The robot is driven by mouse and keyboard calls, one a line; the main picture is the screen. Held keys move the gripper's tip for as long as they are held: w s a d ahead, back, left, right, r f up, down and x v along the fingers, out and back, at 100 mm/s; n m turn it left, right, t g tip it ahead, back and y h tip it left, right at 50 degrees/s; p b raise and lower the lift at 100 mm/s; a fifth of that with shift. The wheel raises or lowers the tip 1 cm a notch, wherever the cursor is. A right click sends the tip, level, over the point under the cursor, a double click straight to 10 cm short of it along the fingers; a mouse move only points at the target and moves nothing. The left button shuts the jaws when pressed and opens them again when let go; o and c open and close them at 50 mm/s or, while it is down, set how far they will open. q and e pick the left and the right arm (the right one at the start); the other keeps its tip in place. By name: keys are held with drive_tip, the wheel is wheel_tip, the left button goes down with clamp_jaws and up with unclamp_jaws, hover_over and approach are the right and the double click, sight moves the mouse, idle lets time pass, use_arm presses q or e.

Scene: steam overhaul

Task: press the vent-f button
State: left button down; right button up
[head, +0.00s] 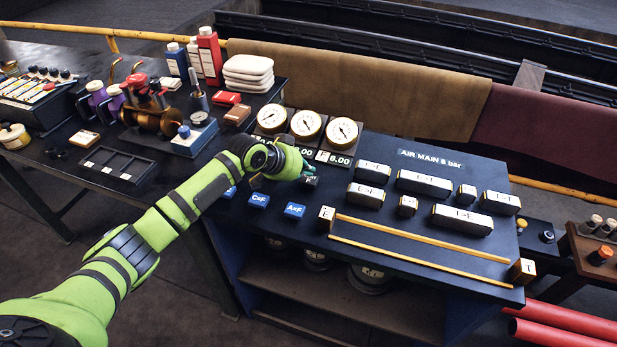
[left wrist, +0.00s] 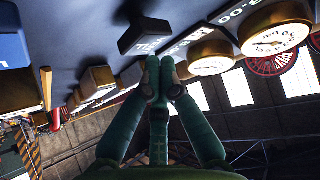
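A small dark button with a white label (head: 310,181) sits on the dark panel just below the gauges, beside my left gripper. It appears to be the vent-f button, but its lettering is too small to read surely. In the left wrist view a dark labelled block (left wrist: 143,36) lies just beyond the fingertips. My left gripper (head: 304,168) has green fingers. In the left wrist view its fingertips (left wrist: 160,66) are together and hold nothing. I cannot tell whether they touch the block. My right gripper is not in view.
Three round gauges (head: 306,125) stand behind the gripper. Blue buttons labelled C=F (head: 258,200) and A=F (head: 294,210) lie in front. White-faced blocks (head: 424,184) and yellow rails (head: 420,240) fill the panel's right. Bottles and tools crowd the left bench.

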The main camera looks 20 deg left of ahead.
sight(306, 180)
use_arm(q)
drive_tip(key=shift+f, duration=0.1)
drive_tip(key=shift+f, duration=0.65)
idle(0.6)
drive_tip(key=shift+r+p, duration=0.5)
drive_tip(key=shift+r, duration=0.15)
wheel_tip(306, 180, up, 6)
drive_tip(key=p, duration=0.6)
drive_tip(key=shift+r, duration=0.1)
idle(0.3)
